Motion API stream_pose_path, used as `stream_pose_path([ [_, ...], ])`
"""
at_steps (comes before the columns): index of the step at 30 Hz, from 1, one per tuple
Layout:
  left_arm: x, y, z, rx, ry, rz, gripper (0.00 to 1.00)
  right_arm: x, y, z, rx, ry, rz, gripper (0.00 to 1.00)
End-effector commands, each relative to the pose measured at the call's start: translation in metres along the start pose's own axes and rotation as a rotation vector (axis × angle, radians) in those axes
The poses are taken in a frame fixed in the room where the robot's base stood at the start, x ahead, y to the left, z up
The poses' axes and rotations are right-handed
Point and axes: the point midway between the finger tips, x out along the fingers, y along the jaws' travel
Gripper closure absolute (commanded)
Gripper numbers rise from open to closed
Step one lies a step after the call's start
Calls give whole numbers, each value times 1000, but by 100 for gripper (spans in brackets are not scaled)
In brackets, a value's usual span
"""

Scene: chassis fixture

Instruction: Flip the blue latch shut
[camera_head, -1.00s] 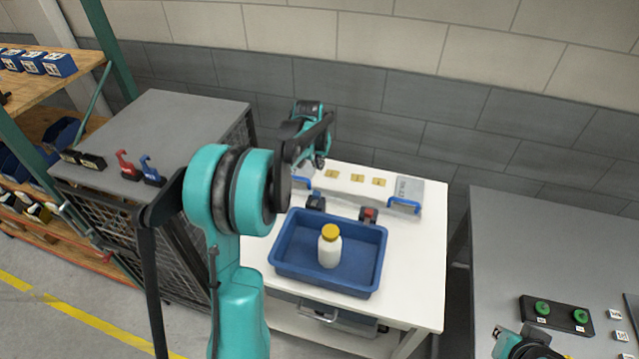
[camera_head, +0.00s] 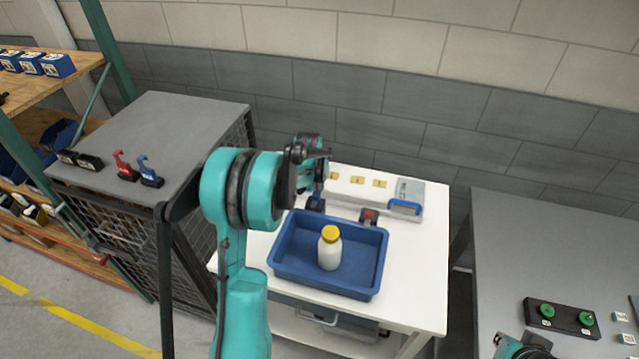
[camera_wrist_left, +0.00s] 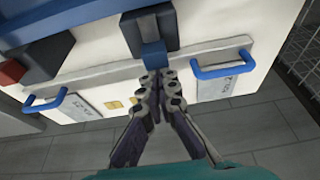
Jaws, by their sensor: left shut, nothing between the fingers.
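The blue latch (camera_wrist_left: 153,54) has a black base (camera_wrist_left: 150,22) and stands at the front edge of the grey chassis fixture. It also shows in the head view (camera_head: 315,205), just behind the tray and partly under my left gripper. My left gripper (camera_wrist_left: 157,80) is shut and empty, pointing down over the fixture. Its fingertips overlap the near end of the blue part in the wrist view; I cannot tell whether they touch. The latch's exact angle is unclear. My right gripper is out of view.
A red latch (camera_head: 369,214) sits right of the blue one. A blue tray (camera_head: 283,265) with a yellow-capped white bottle (camera_head: 329,252) stands in front. The fixture has blue handles (camera_head: 405,208). Separate red (camera_head: 124,168) and blue (camera_head: 150,172) upright pieces stand on the grey cabinet.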

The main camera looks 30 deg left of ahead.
Motion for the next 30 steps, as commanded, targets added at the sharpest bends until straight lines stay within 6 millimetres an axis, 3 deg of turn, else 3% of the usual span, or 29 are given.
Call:
stream_pose_path([
  [10, -1, 0, 2, 0, 0, 0, 100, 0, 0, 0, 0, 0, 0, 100],
  [18, -10, 0, 31, 0, 0, 0, 100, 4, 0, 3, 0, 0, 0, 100],
  [30, -9, 1, 30, 0, -6, 0, 100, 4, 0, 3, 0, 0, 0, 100],
])
